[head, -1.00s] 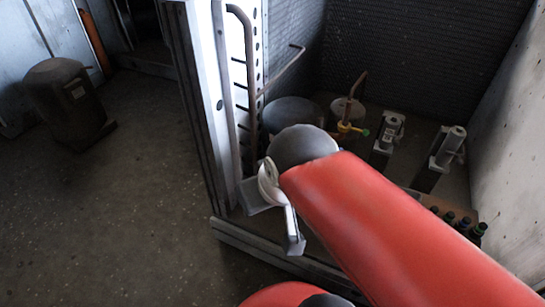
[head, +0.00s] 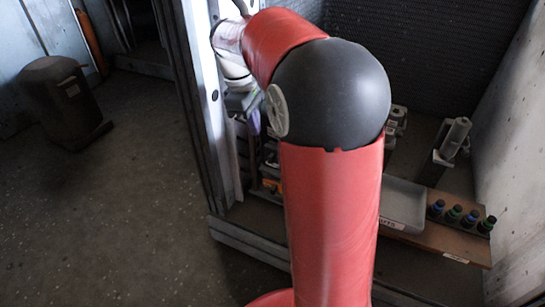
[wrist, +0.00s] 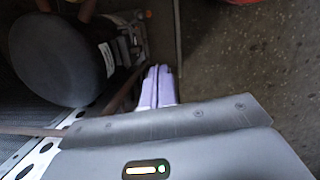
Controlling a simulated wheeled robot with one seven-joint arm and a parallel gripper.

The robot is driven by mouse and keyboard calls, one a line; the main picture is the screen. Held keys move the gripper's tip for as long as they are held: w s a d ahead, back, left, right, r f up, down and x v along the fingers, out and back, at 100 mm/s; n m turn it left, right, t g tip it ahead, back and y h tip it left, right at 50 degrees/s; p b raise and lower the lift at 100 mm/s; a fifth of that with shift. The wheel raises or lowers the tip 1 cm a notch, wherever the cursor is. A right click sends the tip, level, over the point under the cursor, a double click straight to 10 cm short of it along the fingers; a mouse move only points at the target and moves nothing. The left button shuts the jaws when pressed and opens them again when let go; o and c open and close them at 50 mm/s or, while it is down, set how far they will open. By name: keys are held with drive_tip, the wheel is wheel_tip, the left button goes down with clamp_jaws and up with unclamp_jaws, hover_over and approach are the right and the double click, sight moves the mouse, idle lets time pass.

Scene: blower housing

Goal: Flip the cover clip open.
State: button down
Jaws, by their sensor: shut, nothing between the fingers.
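My gripper (wrist: 157,86) shows its pale purple fingers side by side and shut in the wrist view, with nothing between them.
A dark drum-like unit (head: 62,98) stands on the open floor at left.

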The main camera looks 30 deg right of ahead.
drive_tip(key=shift+n+g, duration=0.5)
drive_tip(key=w+f, duration=0.1)
drive_tip(key=w+d+f, duration=0.1)
drive_tip(key=shift+w+d+f, duration=0.3)
drive_tip(key=shift+w, duration=0.1)
drive_tip(key=s+d+f+b, duration=0.1)
drive_tip(key=s+d+f, duration=0.1)
drive_tip(key=f, duration=0.3)
drive_tip(key=s+d+f+b, duration=0.2)
drive_tip(key=f, duration=0.3)
drive_tip(key=shift+d+f, duration=0.25)
drive_tip(key=shift+d, duration=0.1)
